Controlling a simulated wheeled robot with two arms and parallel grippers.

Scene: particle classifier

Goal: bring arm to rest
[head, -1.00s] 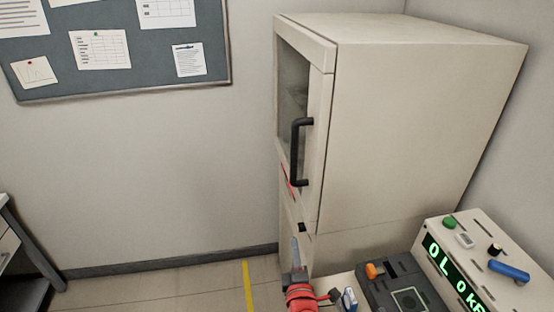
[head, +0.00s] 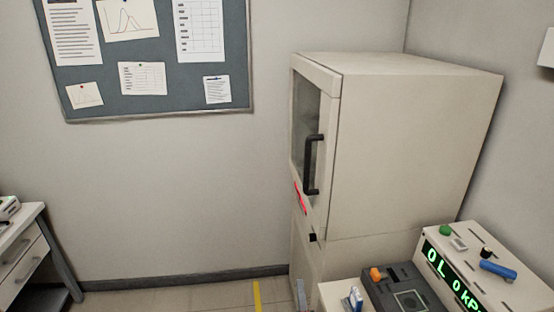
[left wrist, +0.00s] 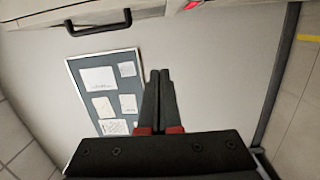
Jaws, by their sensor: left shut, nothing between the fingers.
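My left gripper (left wrist: 159,76) shows in the left wrist view with its two dark fingers together and nothing between them. The rest of the left arm is out of the head view. My right gripper is in neither view.
The cabinet door is closed, with a black handle (head: 310,165). A beige device with a green display (head: 450,272) and a dark unit (head: 408,290) stand at the lower right. A drawer unit (head: 22,250) stands at left. Floor between is clear.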

